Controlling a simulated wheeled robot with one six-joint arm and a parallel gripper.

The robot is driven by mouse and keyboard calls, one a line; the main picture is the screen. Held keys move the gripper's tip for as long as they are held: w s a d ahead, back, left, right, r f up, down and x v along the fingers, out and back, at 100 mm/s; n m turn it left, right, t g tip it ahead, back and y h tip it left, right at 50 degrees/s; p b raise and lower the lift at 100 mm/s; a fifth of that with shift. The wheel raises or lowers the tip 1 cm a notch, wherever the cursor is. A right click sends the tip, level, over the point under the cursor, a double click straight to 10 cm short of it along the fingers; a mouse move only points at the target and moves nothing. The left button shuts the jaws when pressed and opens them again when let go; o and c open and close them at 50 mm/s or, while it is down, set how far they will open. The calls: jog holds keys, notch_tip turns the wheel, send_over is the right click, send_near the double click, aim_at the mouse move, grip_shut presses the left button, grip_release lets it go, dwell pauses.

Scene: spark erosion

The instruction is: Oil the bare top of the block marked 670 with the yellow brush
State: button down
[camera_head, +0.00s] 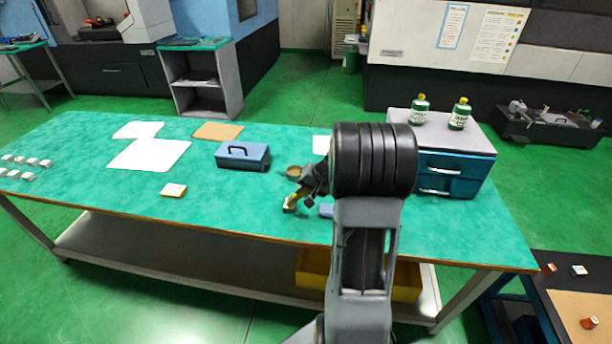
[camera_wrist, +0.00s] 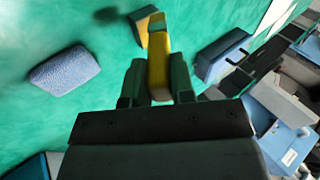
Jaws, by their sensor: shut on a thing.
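My gripper (camera_wrist: 156,88) is shut on the yellow brush (camera_wrist: 159,72), whose handle sits between the dark fingers. The block (camera_wrist: 141,17) also shows beyond the fingers in the wrist view, partly behind the brush. The brush's far end is at or just over the block; I cannot tell whether it touches. No number is readable on the block, and my arm hides part of this area.
A light-blue pad (camera_wrist: 65,70) lies beside the gripper. A blue toolbox (camera_head: 242,156) stands behind, left of my arm. A blue drawer cabinet (camera_head: 455,160) bearing green bottles stands right.

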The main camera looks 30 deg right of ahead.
jog(key=shift+r+p, duration=1.4)
jog(key=shift+r, duration=1.35)
jog(key=shift+a+f, duration=0.1)
